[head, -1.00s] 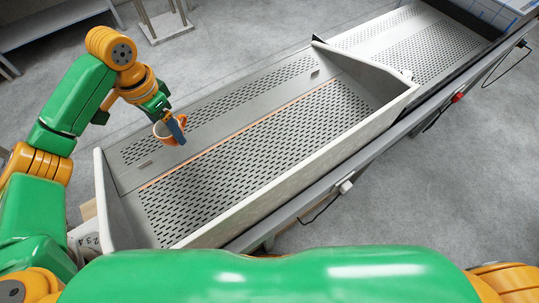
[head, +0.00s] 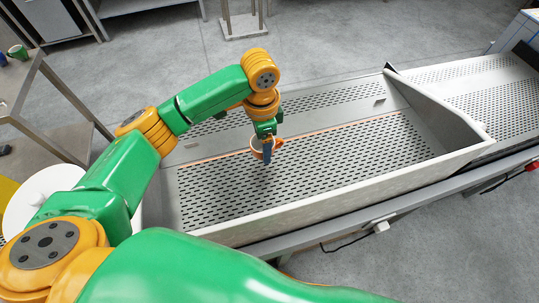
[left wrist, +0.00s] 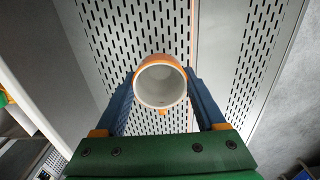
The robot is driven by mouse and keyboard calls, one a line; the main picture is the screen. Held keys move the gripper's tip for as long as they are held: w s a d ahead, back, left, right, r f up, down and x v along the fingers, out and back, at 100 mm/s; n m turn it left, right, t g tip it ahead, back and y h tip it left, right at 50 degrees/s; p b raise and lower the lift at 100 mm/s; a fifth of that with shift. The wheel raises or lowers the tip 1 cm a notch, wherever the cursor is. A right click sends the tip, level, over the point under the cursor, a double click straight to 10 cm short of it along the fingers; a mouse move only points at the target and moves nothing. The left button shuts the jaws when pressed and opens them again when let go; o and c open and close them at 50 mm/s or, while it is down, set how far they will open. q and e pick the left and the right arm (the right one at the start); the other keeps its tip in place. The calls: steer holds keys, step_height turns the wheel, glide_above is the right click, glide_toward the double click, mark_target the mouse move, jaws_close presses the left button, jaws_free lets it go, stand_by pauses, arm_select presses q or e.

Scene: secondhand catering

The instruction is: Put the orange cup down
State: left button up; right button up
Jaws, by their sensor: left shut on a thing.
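The orange cup (head: 257,153), pale inside, is held over the left half of a long grey trough (head: 330,205) with a slotted floor, near an orange stripe (head: 330,127). My left gripper (head: 267,150) points down with its blue fingers on the cup. In the left wrist view, the cup (left wrist: 161,107) sits between the two fingers (left wrist: 160,90), its open mouth towards the camera and slots behind it. I cannot tell whether its base touches the floor. My right gripper is not in view.
The trough has raised pale walls, its front wall (head: 340,203) nearest me. Another slotted surface (head: 490,95) continues at the right. A metal table (head: 25,85) with a green mug (head: 18,52) stands at the left. A white round thing (head: 35,197) is at lower left. Slotted floor right of the cup is clear.

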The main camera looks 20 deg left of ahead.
arm_select(q)
steer(key=f, duration=0.1)
steer(key=d+f, duration=0.1)
steer(key=f, duration=0.3)
steer(key=shift+s+d, duration=0.3)
steer(key=shift+d, duration=0.05)
steer(key=shift+f, duration=0.15)
steer(key=shift+f, duration=0.1)
steer(key=o, duration=1.4)
step_height(320, 180, up, 12)
steer(key=shift+p, duration=0.45)
